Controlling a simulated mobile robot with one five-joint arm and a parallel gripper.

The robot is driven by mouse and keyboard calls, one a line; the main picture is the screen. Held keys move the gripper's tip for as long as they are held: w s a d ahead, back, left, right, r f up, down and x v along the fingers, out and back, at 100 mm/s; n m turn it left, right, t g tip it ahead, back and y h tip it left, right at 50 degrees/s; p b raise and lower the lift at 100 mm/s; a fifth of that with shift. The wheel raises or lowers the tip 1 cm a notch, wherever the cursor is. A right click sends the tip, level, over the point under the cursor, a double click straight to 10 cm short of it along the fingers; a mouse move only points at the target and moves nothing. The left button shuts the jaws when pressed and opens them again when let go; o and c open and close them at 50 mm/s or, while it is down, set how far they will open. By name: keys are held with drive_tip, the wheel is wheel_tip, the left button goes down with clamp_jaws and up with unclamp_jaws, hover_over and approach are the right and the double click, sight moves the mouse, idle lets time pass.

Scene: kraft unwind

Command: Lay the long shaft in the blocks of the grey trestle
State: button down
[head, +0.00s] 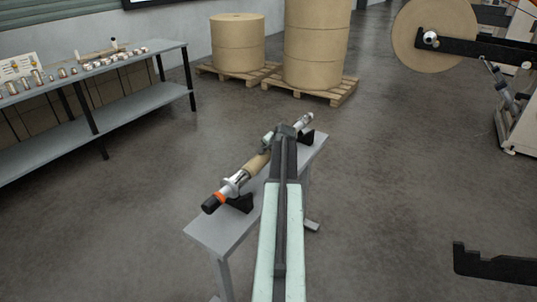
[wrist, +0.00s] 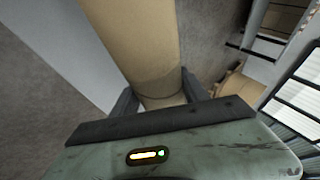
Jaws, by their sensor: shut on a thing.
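The long shaft (head: 232,186) has a black end, an orange ring, silver collars and a tan middle. It lies lengthwise over the grey trestle (head: 212,232) in the head view. Its near part is at the near black block (head: 241,204) and its far silver end is by the far block (head: 307,138). I cannot tell whether it rests fully in both. My gripper (head: 268,142) is shut on the tan middle. In the wrist view the tan part (wrist: 135,40) runs between my two dark fingers (wrist: 160,92). My arm hides part of the shaft and trestle.
A grey bench (head: 130,65) with small metal parts stands at the left. Large kraft rolls (head: 316,45) stand on pallets (head: 310,92) at the back. A machine holding a roll (head: 425,40) is at the right. The floor around the trestle is clear.

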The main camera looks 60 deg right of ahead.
drive_tip(key=shift+f+b, duration=1.65)
drive_tip(key=shift+f, duration=0.35)
drive_tip(key=shift+c, duration=2.4)
unclamp_jaws()
drive_tip(key=p+v, duration=0.6)
drive_tip(key=v, duration=0.2)
